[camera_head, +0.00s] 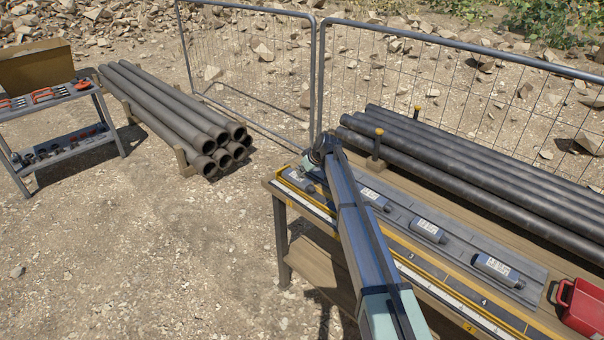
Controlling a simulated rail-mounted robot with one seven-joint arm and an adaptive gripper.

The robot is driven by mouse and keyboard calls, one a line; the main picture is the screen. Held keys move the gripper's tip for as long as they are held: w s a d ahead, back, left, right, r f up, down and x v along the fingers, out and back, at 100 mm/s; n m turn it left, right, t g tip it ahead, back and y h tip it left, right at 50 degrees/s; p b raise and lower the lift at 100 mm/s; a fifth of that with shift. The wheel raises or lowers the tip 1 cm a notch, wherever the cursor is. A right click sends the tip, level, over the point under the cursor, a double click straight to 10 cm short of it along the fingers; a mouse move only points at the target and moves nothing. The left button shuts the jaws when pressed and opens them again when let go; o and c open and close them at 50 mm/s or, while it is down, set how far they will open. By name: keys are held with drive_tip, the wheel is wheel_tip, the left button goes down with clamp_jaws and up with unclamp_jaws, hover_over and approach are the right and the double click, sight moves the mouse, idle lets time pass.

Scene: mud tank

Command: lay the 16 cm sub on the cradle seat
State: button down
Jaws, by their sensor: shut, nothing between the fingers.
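Several short grey subs with white labels lie in a row along a grey rack (455,232) on the bench. One sub (376,199) is just right of my arm, another (429,230) is in the middle, and another (497,268) is near the right end. A further labelled one (298,179) is at the left end, partly hidden. The labels are too small to read, so I cannot tell which sub is 16 cm. I cannot clearly make out the cradle seat. My gripper (308,166) is small at the bench's far left end, shut and empty, above the left sub.
A yellow-edged strip with numbers and a white scale runs along the bench (285,200) front. Long dark pipes (480,165) lie behind the rack. A red box (581,308) stands at right. A pipe stack (170,115), tool cart (60,112) and mesh fence (250,60) stand beyond.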

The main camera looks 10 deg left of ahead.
drive_tip(key=b, duration=0.3)
hover_over(317, 196)
drive_tip(key=d, duration=0.2)
drive_tip(key=shift+s+r, duration=0.15)
drive_tip(key=shift+s, duration=0.25)
drive_tip(key=shift+s+r, duration=0.1)
drive_tip(key=shift+s, duration=0.1)
wheel_tip(317, 196, up, 6)
drive_tip(key=w+a+g+h, duration=0.1)
drive_tip(key=g+h, duration=0.2)
drive_tip(key=h, duration=0.1)
drive_tip(key=shift+g+h, duration=0.5)
drive_tip(key=shift+h, duration=0.4)
drive_tip(key=f, duration=0.3)
drive_tip(key=s+d+f+p, duration=0.1)
drive_tip(key=f, duration=0.2)
drive_tip(key=s+d+f, duration=0.1)
drive_tip(key=f, duration=0.3)
drive_tip(key=shift+f+p, duration=0.1)
drive_tip(key=shift+p, duration=0.3)
drive_tip(key=shift+w+a+p, duration=0.45)
drive_tip(key=shift+w+a, duration=0.35)
drive_tip(key=shift+a, duration=0.15)
drive_tip(key=shift+w+a+f, duration=0.1)
drive_tip(key=shift+w+a, duration=0.25)
drive_tip(key=shift+a, duration=0.3)
